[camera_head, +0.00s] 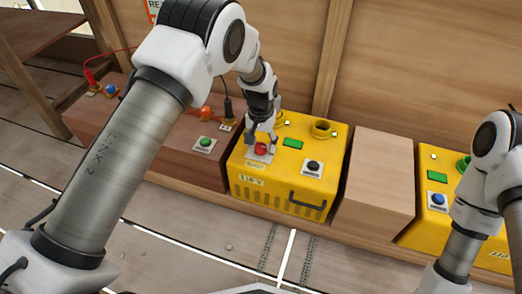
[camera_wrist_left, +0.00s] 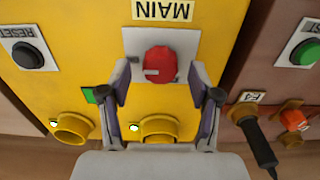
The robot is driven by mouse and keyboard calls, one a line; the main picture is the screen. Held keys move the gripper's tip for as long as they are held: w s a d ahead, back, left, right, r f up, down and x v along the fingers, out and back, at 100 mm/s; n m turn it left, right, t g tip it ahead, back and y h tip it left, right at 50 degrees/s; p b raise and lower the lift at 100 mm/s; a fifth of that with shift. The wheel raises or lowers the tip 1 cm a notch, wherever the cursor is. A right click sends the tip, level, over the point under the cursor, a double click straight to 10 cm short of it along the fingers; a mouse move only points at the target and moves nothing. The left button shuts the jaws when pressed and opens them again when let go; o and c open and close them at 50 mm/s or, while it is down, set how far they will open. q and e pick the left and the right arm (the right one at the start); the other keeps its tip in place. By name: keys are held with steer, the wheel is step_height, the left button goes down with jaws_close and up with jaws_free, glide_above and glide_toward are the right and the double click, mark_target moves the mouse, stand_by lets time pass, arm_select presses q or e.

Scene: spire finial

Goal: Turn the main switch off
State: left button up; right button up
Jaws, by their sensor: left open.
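The main switch is a round red knob (camera_head: 261,149) on a pale plate on top of the middle yellow box (camera_head: 260,186). In the left wrist view the red knob (camera_wrist_left: 159,65) sits beside a MAIN label (camera_wrist_left: 163,10) that appears upside down. My left gripper (camera_head: 262,137) is over the knob and open. In the left wrist view its fingers (camera_wrist_left: 161,76) stand apart on either side of the knob, with gaps visible. My right arm shows at the right of the head view, but its gripper is out of frame.
A black RESET button (camera_head: 313,167) and yellow sockets (camera_head: 322,129) share the yellow box. A brown box (camera_head: 165,135) with a green button (camera_head: 205,142) stands left. A plain wooden block (camera_head: 374,178) and another yellow box (camera_head: 437,225) stand right. A wooden wall rises behind.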

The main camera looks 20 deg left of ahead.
arm_select(q)
steer(key=shift+f, duration=0.55)
steer(key=c, duration=1.1)
steer(key=shift+c, duration=0.2)
steer(key=shift+r, duration=0.1)
